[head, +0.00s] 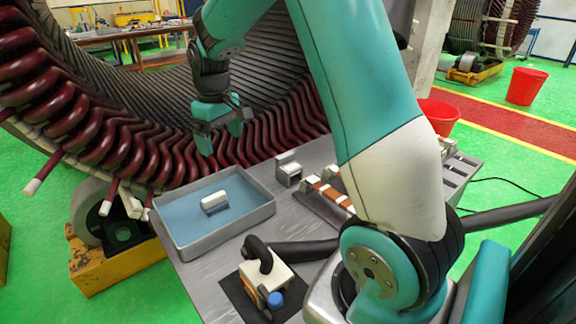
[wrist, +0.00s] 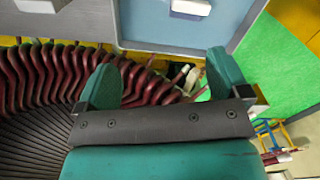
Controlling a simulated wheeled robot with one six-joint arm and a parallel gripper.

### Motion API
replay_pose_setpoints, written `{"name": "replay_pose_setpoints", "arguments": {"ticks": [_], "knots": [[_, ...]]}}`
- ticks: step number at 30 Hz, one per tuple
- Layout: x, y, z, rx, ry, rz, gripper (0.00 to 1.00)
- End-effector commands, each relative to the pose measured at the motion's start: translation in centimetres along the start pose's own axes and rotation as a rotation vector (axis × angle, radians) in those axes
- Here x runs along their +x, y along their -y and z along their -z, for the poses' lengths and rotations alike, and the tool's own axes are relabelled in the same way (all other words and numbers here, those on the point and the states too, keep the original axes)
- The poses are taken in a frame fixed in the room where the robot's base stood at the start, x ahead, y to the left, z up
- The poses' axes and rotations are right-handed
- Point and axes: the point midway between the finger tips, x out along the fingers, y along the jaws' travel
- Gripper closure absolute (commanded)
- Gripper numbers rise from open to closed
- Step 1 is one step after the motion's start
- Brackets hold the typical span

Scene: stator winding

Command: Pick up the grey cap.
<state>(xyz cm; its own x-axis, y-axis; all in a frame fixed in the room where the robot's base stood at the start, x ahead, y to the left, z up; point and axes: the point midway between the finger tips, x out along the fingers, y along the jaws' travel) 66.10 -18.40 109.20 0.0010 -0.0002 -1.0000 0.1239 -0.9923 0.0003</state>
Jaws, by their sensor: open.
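A small pale grey-white block (head: 214,202), which looks like the grey cap, lies in the blue-lined tray (head: 254,217). My gripper (head: 220,138) is open and empty, in front of the stator coils, above and beyond the tray's far wall. In the wrist view its two teal fingers (wrist: 163,80) stand wide apart with nothing between them, and the block lies apart from them.
A grey-white slotted block (head: 288,171) stands on the table right of the tray. A box with a black hose and blue knob (head: 267,280) is near the front. Dark red stator coils (head: 150,152) rise close behind the tray. Orange-brown pieces (head: 330,192) lie beside my arm.

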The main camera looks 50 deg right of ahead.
Motion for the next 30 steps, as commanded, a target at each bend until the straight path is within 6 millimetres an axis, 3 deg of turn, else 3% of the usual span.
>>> {"name": "replay_pose_setpoints", "arguments": {"ticks": [3, 9, 15, 23, 30], "knots": [[-0.8, -4.4, -1.2, -0.253, 0.002, 0.001, 0.06], [-1.3, -11.0, -4.0, -0.718, 0.001, 0.001, 0.06], [-1.5, -15.6, -6.8, -1.081, 0.001, 0.002, 0.06], [-0.7, -17.4, -8.1, -1.247, 0.001, 0.005, 0.06], [4.2, -17.3, -8.1, -1.248, 0.002, 0.009, 0.06]]}}
